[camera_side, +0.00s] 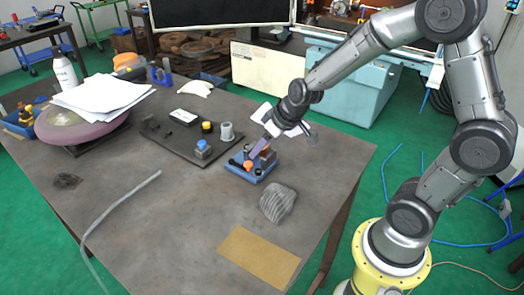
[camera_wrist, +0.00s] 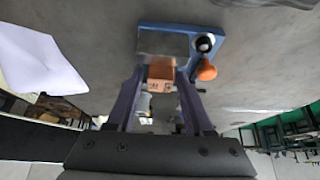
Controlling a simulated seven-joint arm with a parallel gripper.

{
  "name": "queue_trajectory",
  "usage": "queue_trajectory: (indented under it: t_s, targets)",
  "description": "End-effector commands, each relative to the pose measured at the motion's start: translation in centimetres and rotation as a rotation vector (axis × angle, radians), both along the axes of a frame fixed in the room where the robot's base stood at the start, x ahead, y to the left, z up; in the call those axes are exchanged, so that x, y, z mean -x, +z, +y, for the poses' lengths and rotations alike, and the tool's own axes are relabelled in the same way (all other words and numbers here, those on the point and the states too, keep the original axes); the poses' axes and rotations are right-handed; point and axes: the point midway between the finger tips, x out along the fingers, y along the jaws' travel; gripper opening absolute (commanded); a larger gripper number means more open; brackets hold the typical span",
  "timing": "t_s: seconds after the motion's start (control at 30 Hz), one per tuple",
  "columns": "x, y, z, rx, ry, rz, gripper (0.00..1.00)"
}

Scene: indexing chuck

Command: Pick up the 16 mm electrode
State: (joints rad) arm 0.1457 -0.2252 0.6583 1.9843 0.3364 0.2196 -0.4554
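A copper-coloured block with a small dark marking, apparently the electrode (camera_wrist: 160,76), shows between my fingertips in the wrist view. The marking is too blurred to read surely. It sits at the blue chuck fixture (camera_wrist: 150,27), which also shows in the side view (camera_side: 240,171). My gripper (camera_wrist: 161,78) has its two purple fingers on either side of the block. I cannot tell whether they press on it or leave small gaps. In the side view, my gripper (camera_side: 256,153) reaches down at the fixture and partly hides the block.
The fixture has an orange knob (camera_wrist: 207,71) close to my right finger. A dark plate (camera_side: 172,138) with several small parts lies left of the fixture. A ribbed grey piece (camera_side: 278,203) and a tan sheet (camera_side: 258,258) lie in front. The table's middle front is mostly clear.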

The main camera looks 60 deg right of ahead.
Motion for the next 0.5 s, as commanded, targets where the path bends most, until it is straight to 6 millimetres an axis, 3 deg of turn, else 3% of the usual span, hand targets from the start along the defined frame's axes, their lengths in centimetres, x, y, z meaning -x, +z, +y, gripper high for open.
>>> queue_trajectory:
  t_s: [0.03,0.27,0.5]
  targets:
    - [0.01,0.02,0.0,0.0,0.0,0.0,0.41]
    - [0.02,0.02,0.0,0.0,0.0,0.0,0.0]
    - [-0.01,0.1,-0.01,0.0,0.0,-0.002,0.0]
